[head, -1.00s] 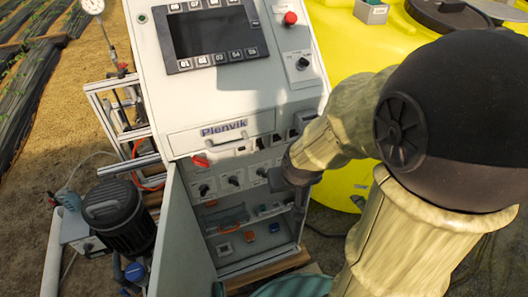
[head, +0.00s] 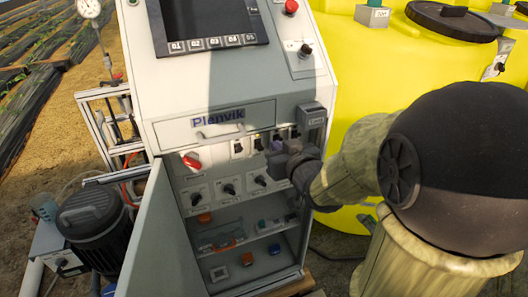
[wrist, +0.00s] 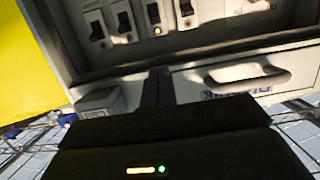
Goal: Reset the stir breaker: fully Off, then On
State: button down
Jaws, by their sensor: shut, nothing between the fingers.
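A row of small breakers with dark toggles (wrist: 124,22) runs along the top of the wrist view. In the head view the row (head: 258,144) sits under the drawer of the cabinet, and my gripper (head: 277,163) is in front of its right part. The labels are too small to read, so I cannot tell which is the stir breaker. One breaker (wrist: 155,17) shows a small amber spot below its toggle. My gripper (wrist: 158,84) has its two dark fingers together, empty, pointing toward the row. I cannot tell whether they touch anything.
A drawer with a curved handle (wrist: 248,78) lies close to my fingers. A grey box (head: 312,117) projects at the right of the row. A red rotary switch (head: 192,161) is at the left, dark knobs (head: 229,189) below. The open cabinet door (head: 150,240) stands at the left.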

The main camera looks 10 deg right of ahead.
jog(key=shift+w, duration=0.15)
jog(key=p, duration=1)
send_over(257, 143)
jog(key=s, duration=0.5)
notch_tip(257, 143, down, 2)
jog(key=f, duration=0.1)
jog(key=d+f, duration=0.1)
jog(key=f, duration=0.1)
jog(key=shift+w+f, duration=0.15)
jog(key=shift+f, duration=0.6)
